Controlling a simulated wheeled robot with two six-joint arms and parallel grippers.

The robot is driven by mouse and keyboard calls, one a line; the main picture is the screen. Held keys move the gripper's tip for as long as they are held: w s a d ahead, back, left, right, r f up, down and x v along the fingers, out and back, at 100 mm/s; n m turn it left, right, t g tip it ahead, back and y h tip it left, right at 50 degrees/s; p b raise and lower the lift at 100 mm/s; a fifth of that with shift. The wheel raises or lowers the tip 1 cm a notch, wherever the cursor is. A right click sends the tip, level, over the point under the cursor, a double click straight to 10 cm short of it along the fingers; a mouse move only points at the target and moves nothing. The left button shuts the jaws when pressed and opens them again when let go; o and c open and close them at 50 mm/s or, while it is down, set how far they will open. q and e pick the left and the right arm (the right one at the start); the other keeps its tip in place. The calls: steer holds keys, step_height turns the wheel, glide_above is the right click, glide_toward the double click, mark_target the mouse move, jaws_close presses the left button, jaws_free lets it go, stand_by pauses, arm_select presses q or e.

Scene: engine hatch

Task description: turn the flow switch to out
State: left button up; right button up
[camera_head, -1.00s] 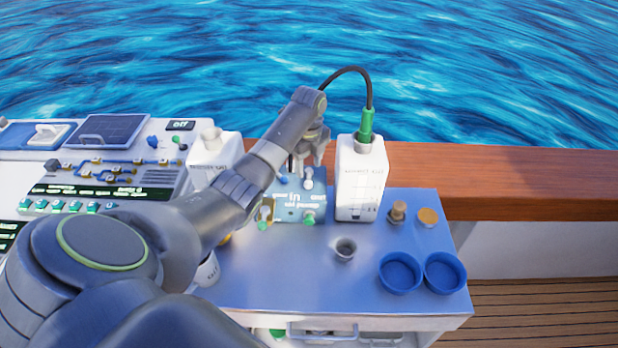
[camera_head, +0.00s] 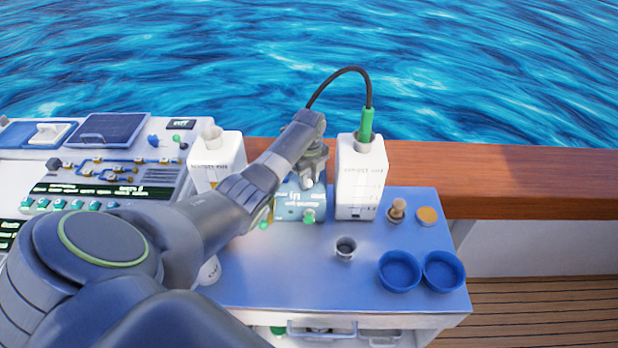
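The flow switch sits on the small light-blue pump box (camera_head: 292,212) on the blue-topped bench. The switch itself is hidden or too small to make out behind my gripper. My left gripper (camera_head: 306,181) points down at the top of the box, at its right half. Its fingers are partly hidden by the wrist, so I cannot tell whether they are open, shut, or touching the switch. My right gripper is not in view.
A white bottle (camera_head: 359,182) with a green plug and black hose stands just right of the box. Another white bottle (camera_head: 217,160) stands left. Two blue caps (camera_head: 399,271) and a small metal cup (camera_head: 346,248) are in front. A control panel (camera_head: 105,175) is at left.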

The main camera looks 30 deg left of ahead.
arm_select(q)
steer(key=shift+c, duration=1.2)
steer(key=shift+w+r+n, duration=0.1)
steer(key=shift+n, duration=0.2)
steer(key=shift+w+d+n+p, duration=0.25)
steer(key=shift+d+n+p, duration=0.05)
steer(key=shift+n, duration=0.5)
steer(key=shift+w+d+n, duration=0.3)
steer(key=shift+w+n, duration=0.05)
steer(key=shift+n, duration=0.65)
steer(key=shift+w+d+n, duration=0.2)
steer(key=shift+w+n, duration=0.15)
steer(key=shift+n, duration=0.65)
